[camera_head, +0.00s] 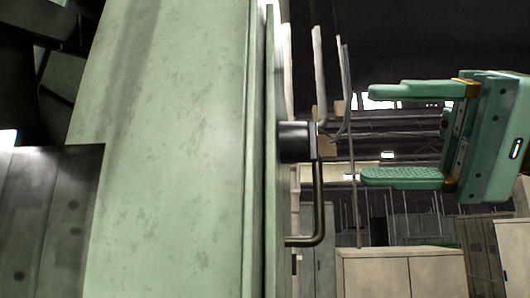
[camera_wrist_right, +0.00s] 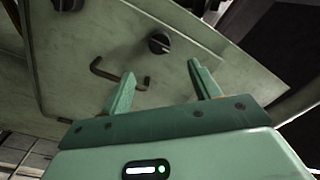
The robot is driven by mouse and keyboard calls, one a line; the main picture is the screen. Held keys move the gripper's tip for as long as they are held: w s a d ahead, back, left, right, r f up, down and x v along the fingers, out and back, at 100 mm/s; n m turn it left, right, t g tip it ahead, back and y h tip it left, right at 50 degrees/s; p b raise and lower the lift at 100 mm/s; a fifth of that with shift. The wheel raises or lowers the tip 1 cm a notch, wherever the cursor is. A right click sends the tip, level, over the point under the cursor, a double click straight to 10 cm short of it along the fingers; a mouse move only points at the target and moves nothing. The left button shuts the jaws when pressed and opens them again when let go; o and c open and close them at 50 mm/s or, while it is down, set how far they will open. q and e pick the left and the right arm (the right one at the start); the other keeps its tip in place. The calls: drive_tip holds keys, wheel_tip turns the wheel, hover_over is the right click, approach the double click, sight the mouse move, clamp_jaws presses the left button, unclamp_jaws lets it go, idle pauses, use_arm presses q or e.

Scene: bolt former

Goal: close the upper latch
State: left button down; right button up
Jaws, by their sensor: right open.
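A pale green machine door (camera_head: 180,130) fills the left of the head view, seen almost edge-on. A black round latch knob (camera_head: 294,142) sticks out from its edge, with a dark bent handle (camera_head: 319,210) below it. The right wrist view shows the door face with a black knob (camera_wrist_right: 160,43), another knob (camera_wrist_right: 68,4) at the top edge, and the bent handle (camera_wrist_right: 120,76). I cannot tell which knob is the upper latch. My right gripper (camera_head: 368,134) is open and empty, to the right of the knob and apart from it. My left gripper is not in view.
Pale cabinets (camera_head: 400,272) stand in the background at lower right. A dark grey panel (camera_head: 45,220) lies at the lower left. Open space lies between the door edge and my right fingertips.

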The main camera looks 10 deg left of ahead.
sight(317, 146)
drive_tip(key=a+n, duration=0.1)
drive_tip(key=a, duration=0.1)
drive_tip(key=a+n, duration=0.1)
drive_tip(key=a, duration=0.2)
drive_tip(key=s+a+b, duration=0.1)
drive_tip(key=a, duration=0.1)
drive_tip(key=shift+a+f+n, duration=0.35)
drive_tip(key=shift+f+n, duration=0.05)
drive_tip(key=m+b, duration=0.2)
drive_tip(key=m, duration=0.1)
drive_tip(key=m+b, duration=0.2)
drive_tip(key=shift+w+d+f, duration=0.1)
drive_tip(key=shift+d+f, duration=0.25)
drive_tip(key=shift+d, duration=0.05)
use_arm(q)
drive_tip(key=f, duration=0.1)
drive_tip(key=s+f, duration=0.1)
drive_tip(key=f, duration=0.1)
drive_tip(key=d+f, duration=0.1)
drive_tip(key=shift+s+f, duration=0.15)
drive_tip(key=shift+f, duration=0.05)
use_arm(e)
drive_tip(key=m, duration=0.3)
drive_tip(key=r+m, duration=0.1)
drive_tip(key=m, duration=0.2)
drive_tip(key=shift+s, duration=0.25)
